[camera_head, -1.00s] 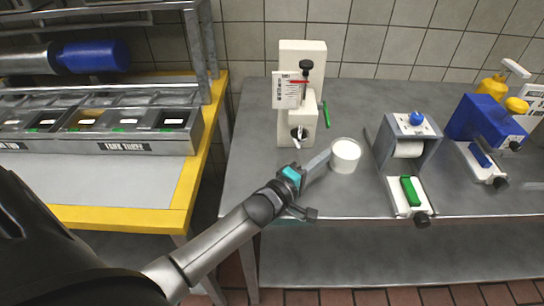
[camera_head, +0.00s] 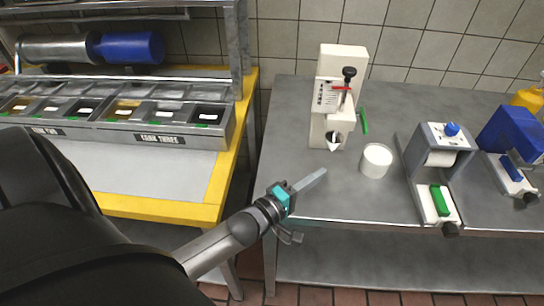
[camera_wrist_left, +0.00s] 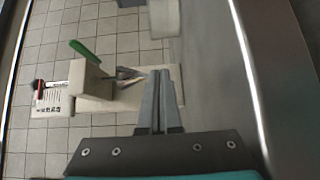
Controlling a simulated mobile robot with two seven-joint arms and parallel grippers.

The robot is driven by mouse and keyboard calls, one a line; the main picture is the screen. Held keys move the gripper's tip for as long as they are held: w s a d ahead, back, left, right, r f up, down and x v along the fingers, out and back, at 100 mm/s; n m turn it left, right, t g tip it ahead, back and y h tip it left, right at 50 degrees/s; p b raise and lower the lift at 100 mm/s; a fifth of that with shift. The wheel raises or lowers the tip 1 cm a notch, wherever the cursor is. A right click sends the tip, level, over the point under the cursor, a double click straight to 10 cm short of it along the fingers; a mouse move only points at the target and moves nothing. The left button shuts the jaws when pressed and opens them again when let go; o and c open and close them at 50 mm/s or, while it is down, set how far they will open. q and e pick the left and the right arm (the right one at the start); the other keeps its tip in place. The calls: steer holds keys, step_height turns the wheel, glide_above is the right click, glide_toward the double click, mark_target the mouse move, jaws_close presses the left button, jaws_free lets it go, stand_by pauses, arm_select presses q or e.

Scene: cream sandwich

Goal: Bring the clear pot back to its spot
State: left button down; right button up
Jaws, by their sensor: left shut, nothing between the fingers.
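The clear pot (camera_head: 376,161), a short round tub that looks whitish, stands upright on the steel table, in front and to the right of the cream-coloured dispenser (camera_head: 341,70). My left gripper (camera_head: 324,173) is shut and empty, above the front left of the table, with its tip to the left of the pot and apart from it. In the left wrist view the closed fingers (camera_wrist_left: 155,76) point toward the dispenser base, and part of the pot (camera_wrist_left: 165,18) shows at the top edge. My right gripper is not in view.
A grey dispenser with a blue knob (camera_head: 452,129) and a green block (camera_head: 440,200) stands right of the pot. A blue and yellow machine (camera_head: 510,130) is farther right. A yellow-edged counter (camera_head: 160,207) with ingredient bins is on the left, across a gap.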

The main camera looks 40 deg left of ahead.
arm_select(q)
steer(key=p+v, duration=0.1)
steer(key=v, duration=1.1)
steer(key=shift+s, duration=0.4)
